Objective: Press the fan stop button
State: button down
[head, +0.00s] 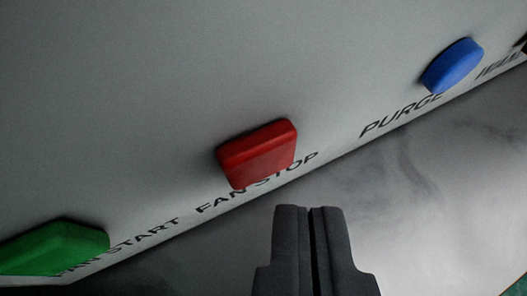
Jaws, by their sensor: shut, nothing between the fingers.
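The red fan stop button (258,154) is a square block with rounded corners, standing out from a grey panel (150,80). The label "FAN STOP" is printed along its lower edge, partly covered by the button. My gripper (309,210) is dark grey and shut, with nothing between its fingers. In the picture its tips are below and to the right of the red button, with a visible gap between them. I cannot tell the depth between the tips and the panel.
A green button (55,248) labelled "FAN START", its first letters partly covered, is at the lower left. A blue button (453,66) labelled "PURGE" is at the upper right. A dark part shows at the right edge. A smudged grey surface (430,180) lies below the panel's slanting edge.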

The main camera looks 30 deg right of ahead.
jog(key=shift+w+d+r+p, duration=0.1)
jog(key=shift+w+r+p, duration=0.1)
jog(key=shift+p, duration=0.35)
jog(key=shift+w+d+p, duration=0.15)
jog(key=shift+w+p, duration=0.45)
jog(key=shift+p, duration=0.35)
dwell(1.6)
jog(key=shift+f, duration=0.1)
jog(key=shift+s+a+b, duration=0.25)
jog(key=shift+s+b, duration=0.5)
jog(key=shift+s, duration=0.05)
jog(key=shift+s+a+f+b, duration=0.15)
jog(key=shift+s+b, duration=0.4)
jog(key=shift+s, duration=0.35)
jog(key=shift+s+a+b, duration=0.25)
jog(key=shift+s+b, duration=0.05)
jog(key=shift+s, duration=0.5)
jog(key=shift+s+a+b, duration=0.2)
jog(key=shift+s+b, duration=0.1)
jog(key=shift+s, duration=0.45)
